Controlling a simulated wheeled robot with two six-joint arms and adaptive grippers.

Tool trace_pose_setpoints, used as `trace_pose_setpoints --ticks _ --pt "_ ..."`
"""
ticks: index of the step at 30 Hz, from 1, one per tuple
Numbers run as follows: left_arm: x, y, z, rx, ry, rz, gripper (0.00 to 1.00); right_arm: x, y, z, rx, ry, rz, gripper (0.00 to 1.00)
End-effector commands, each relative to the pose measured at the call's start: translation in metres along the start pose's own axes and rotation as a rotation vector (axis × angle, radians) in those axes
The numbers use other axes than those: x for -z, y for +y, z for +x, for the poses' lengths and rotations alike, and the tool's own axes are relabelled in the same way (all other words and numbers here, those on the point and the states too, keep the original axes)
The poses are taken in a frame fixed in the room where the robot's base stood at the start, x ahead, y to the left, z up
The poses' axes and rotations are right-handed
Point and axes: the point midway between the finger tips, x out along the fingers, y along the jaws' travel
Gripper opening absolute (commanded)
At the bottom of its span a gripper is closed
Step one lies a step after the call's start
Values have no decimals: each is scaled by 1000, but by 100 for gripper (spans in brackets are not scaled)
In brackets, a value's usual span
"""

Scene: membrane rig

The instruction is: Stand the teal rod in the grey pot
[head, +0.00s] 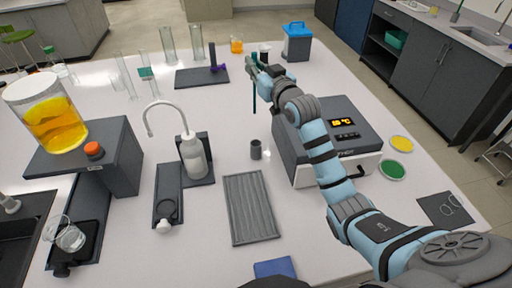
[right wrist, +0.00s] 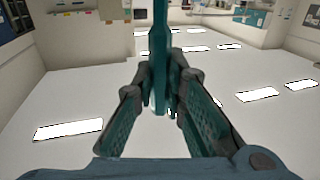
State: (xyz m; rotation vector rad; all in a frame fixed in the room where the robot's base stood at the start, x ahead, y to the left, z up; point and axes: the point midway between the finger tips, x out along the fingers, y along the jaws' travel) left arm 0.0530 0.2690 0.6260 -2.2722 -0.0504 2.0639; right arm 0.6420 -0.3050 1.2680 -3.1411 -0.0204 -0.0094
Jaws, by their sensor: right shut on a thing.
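The teal rod (head: 254,98) hangs roughly upright from my right gripper (head: 256,68) in the head view, toward the far side of the white table. In the right wrist view the rod (right wrist: 158,40) stands between the fingertips of my right gripper (right wrist: 160,92), which is shut on it. The small grey pot (head: 256,150) stands upright on the table, nearer than the rod and left of the grey hotplate device. The rod is apart from the pot. My left gripper is not in view.
The grey device (head: 318,150) with a lit display sits under my right arm. A ribbed grey tray (head: 250,207) lies in front of the pot. A wash bottle (head: 192,158) stands left. A blue-lidded box (head: 297,42) stands behind. The table around the pot is clear.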

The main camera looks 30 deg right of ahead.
Motion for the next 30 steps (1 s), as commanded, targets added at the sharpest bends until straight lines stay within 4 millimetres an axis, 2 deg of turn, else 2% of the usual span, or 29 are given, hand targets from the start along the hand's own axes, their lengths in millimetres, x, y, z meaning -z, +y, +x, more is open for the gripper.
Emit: trace_pose_setpoints --ticks 2,5,11,14,16,20,21,25,27,30 --pt "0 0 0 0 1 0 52 -9 1 2 -5 -5 -1 0" --pt "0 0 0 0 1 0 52 -33 2 1 -5 -7 -1 0" --pt "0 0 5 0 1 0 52 -89 2 -1 -6 -4 0 0" --pt "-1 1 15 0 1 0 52 -119 2 -1 -6 -4 1 0" --pt "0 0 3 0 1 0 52 -124 0 0 6 -3 2 0" --pt "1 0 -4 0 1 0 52 -142 3 -1 -9 -1 2 0" --pt "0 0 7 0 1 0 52 -153 3 -1 -7 1 1 0" --pt "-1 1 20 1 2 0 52 -171 2 -2 -6 0 0 0" --pt "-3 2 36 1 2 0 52 -188 2 -2 -6 0 -1 0" --pt "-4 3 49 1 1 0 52 -203 2 -2 -6 1 0 0"
